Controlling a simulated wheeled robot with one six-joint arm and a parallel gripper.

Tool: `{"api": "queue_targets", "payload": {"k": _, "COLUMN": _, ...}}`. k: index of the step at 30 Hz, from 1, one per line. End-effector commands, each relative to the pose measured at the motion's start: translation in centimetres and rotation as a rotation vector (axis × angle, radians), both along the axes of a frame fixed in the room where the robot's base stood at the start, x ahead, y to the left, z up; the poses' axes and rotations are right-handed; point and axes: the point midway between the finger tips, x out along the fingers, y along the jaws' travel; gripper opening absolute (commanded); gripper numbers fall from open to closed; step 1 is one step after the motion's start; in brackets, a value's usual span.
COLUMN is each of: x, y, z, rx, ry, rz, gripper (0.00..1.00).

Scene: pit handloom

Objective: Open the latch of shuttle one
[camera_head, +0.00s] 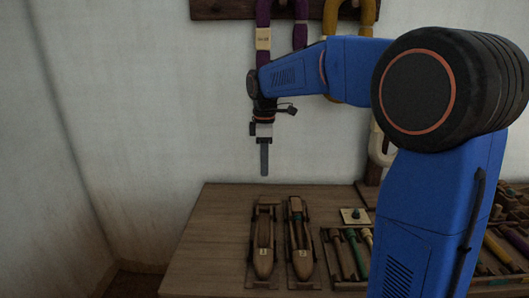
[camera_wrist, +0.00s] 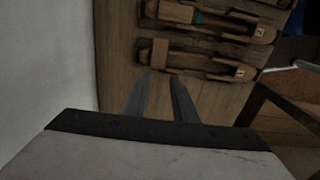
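Two wooden boat-shaped shuttles lie side by side in holders on the table. The right shuttle (camera_head: 302,265) has a green part inside and is the upper one in the wrist view (camera_wrist: 225,24). The latch cannot be made out clearly on either. My gripper (camera_head: 264,174) points down above the far end of the left shuttle, apart from it. In the wrist view its two fingers (camera_wrist: 161,76) stand apart with nothing between them.
Yarn hanks (camera_head: 263,20) hang on the wall. The table (camera_head: 215,235) is bare left of the shuttles.

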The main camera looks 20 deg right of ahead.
Motion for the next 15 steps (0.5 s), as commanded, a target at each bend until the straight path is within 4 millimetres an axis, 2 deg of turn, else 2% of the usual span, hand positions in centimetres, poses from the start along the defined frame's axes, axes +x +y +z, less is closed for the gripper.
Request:
{"api": "queue_targets", "payload": {"k": 3, "x": 0.0, "y": 0.0, "z": 2.1, "rx": 0.000, "ry": -0.002, "rz": 0.000, "gripper": 0.25}}
{"api": "queue_targets", "payload": {"k": 6, "x": 0.0, "y": 0.0, "z": 3.2, "rx": 0.000, "ry": -0.002, "rz": 0.000, "gripper": 0.25}}
{"api": "queue_targets", "payload": {"k": 15, "x": 0.0, "y": 0.0, "z": 4.5, "rx": 0.000, "ry": 0.000, "rz": 0.000, "gripper": 0.25}}
